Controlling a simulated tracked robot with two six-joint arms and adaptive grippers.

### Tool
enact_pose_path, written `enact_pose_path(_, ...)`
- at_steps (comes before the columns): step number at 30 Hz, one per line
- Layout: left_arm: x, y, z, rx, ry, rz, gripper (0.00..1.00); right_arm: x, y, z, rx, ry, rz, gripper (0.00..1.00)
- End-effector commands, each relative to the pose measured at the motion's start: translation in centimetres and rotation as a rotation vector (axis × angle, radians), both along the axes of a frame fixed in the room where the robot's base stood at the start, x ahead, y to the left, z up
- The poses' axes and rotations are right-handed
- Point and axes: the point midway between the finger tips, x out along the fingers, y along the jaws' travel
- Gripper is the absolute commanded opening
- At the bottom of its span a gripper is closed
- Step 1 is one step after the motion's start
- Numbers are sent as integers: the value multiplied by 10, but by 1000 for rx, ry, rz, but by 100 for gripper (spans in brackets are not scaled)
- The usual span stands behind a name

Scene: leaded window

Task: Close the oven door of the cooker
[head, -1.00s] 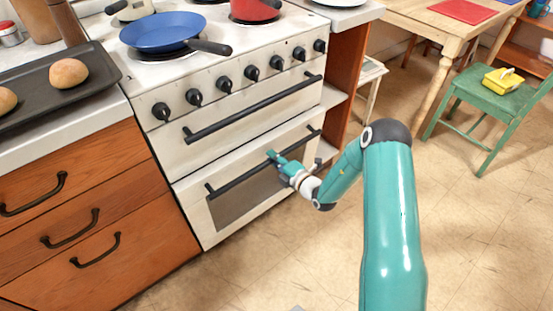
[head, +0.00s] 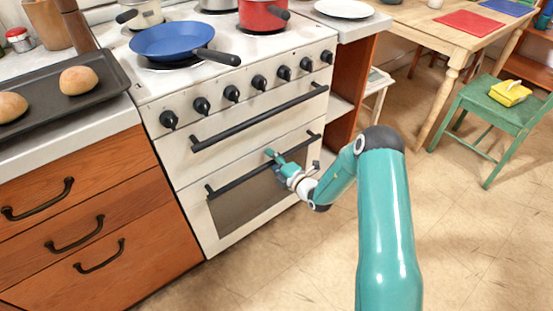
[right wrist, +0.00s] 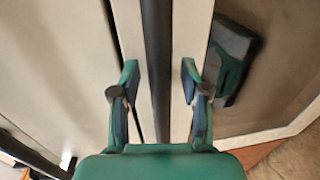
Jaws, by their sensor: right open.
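The white cooker (head: 180,158) stands against the counter. Its oven door (head: 202,222), the lower front panel with a dark window, stands nearly upright in line with the front. I cannot tell whether a small gap is left along its top edge. My right gripper (head: 271,156) is at the black oven door handle (head: 230,185). In the right wrist view, the fingers of my right gripper (right wrist: 160,80) are spread, with the dark handle bar (right wrist: 157,50) between them and clear space on both sides. My left gripper is out of view.
A blue pan (head: 170,40) and a red pot (head: 262,14) stand on the hob. A tray (head: 105,92) with buns lies on the left counter. A green chair (head: 500,112) and wooden table (head: 440,32) stand right. The floor (head: 460,235) in front is clear.

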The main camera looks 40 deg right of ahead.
Motion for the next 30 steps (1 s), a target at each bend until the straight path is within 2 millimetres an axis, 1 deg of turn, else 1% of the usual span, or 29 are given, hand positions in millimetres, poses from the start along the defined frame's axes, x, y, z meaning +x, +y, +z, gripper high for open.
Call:
enact_pose_path(5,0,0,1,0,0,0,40,-7,-1,1,0,2,-1,45)
enact_pose_path(8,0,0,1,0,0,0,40,-19,-1,2,1,2,-1,45)
enact_pose_path(11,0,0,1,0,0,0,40,-37,-1,4,2,2,-2,45)
enact_pose_path(18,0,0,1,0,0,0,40,-86,-2,10,1,3,-5,45)
enact_pose_path(21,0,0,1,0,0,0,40,-101,-2,11,1,3,-4,45)
enact_pose_path(25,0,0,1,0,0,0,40,-114,-1,13,1,2,-2,45)
enact_pose_path(30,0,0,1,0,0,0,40,-119,-1,15,0,0,-2,45)
